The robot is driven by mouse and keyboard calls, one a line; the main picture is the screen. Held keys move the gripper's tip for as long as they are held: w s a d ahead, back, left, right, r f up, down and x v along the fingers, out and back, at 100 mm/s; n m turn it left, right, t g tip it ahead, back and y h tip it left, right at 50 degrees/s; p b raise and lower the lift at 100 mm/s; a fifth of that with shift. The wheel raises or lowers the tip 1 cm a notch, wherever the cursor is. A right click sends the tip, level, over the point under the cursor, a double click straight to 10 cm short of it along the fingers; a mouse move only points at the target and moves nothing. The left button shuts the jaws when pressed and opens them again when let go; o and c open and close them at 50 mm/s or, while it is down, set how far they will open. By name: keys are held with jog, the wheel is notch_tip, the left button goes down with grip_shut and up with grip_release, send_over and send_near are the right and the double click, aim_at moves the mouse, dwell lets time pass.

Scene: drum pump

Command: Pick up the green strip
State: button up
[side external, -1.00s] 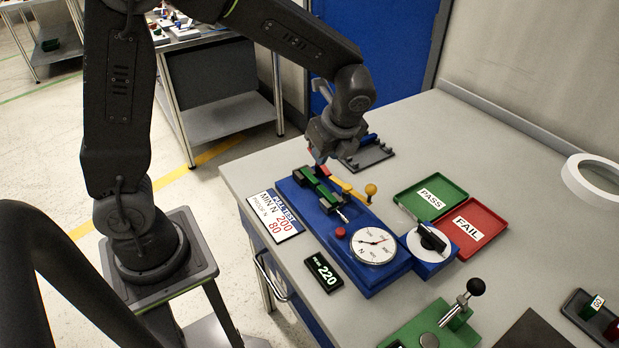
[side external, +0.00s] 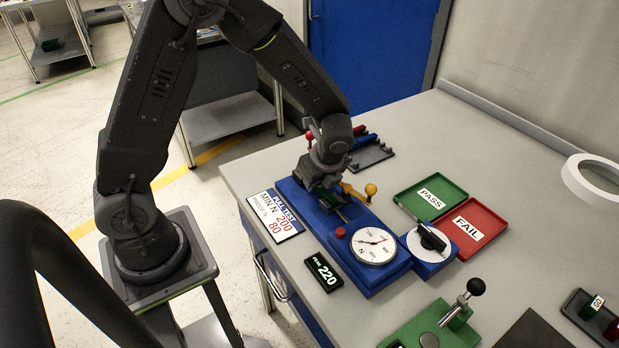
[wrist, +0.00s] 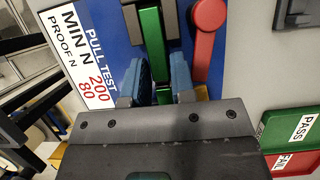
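The green strip (wrist: 152,38) lies lengthwise on the blue pull-test fixture. In the wrist view its far part shows clearly, and its near part runs down between my fingers. My gripper (wrist: 162,70) is low over the fixture with its two blue fingers on either side of the strip. The fingers look apart, with a gap beside the strip. In the side view my gripper (side external: 325,182) hides most of the strip, and only a bit of green shows under it. Whether the fingertips touch the strip cannot be seen.
A red lever (wrist: 208,40) stands close right of my fingers. A yellow lever with a ball (side external: 370,189), a round dial gauge (side external: 373,246) and a red button (side external: 340,232) are on the fixture. Green PASS (side external: 405,204) and red FAIL (side external: 490,240) trays lie to the right.

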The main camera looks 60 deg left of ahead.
grip_shut()
